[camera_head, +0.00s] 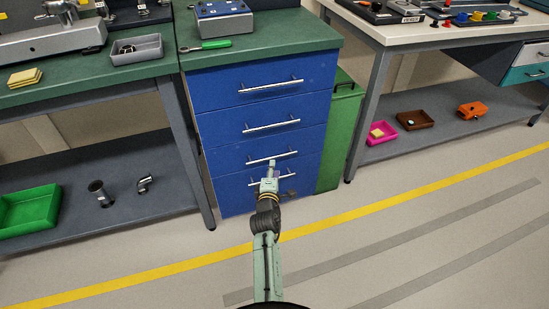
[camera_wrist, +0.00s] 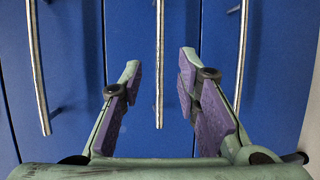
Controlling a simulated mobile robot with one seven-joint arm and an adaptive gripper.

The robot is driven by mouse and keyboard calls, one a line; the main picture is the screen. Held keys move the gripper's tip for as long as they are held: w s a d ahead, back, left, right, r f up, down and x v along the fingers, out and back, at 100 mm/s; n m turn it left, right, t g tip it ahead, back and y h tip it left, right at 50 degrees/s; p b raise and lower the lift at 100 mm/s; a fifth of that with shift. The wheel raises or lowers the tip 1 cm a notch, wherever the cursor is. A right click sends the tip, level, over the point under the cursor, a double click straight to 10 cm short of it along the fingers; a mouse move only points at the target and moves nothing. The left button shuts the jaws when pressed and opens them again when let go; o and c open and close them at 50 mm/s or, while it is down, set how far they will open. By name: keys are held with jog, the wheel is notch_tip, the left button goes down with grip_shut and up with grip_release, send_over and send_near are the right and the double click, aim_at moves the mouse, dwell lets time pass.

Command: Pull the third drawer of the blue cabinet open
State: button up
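The blue cabinet (camera_head: 215,95) stands under the green worktop with its drawers stacked in one column, all looking shut. The third drawer's bar handle (camera_head: 288,155) is partly covered by my gripper (camera_head: 271,165), which reaches up to the cabinet front. In the wrist view the drawers appear turned sideways. My gripper (camera_wrist: 158,85) is open there, with one finger on each side of the middle bar handle (camera_wrist: 160,55), which looks like the third drawer's. Neither finger visibly touches it. Handle depth relative to the fingertips is hard to tell.
The fourth drawer's handle (camera_wrist: 243,45) lies close to my right finger in the wrist view; the second's handle (camera_wrist: 36,70) is farther left. A green bin (camera_head: 341,135) stands right of the cabinet. A bench leg (camera_head: 192,155) stands left. The floor (camera_head: 330,245) in front is clear.

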aim_at(274, 157)
jog(key=b+x, duration=0.5)
jog(key=x, duration=0.3)
jog(key=shift+w, duration=0.2)
jog(key=shift+c, duration=0.5)
grip_shut()
